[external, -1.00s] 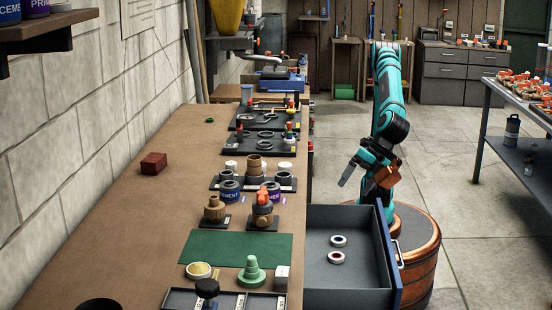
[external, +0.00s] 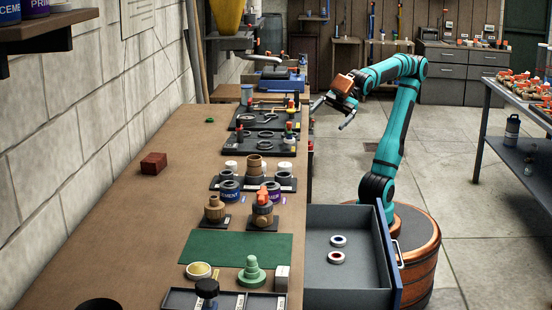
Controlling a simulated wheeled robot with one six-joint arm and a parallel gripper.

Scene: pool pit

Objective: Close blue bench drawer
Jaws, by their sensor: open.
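The blue bench drawer (external: 382,262) is pulled out from the right side of the long bench. Its grey inside holds two small rolls, one with a blue centre (external: 338,241) and one with a red centre (external: 336,258). A pale handle (external: 398,252) is on its outer right face. My gripper (external: 331,116) is open and empty, raised beyond the drawer near the bench's right edge. It is well clear of the drawer and the handle.
A side table (external: 520,95) with parts stands at the right. Grey floor between them is open.

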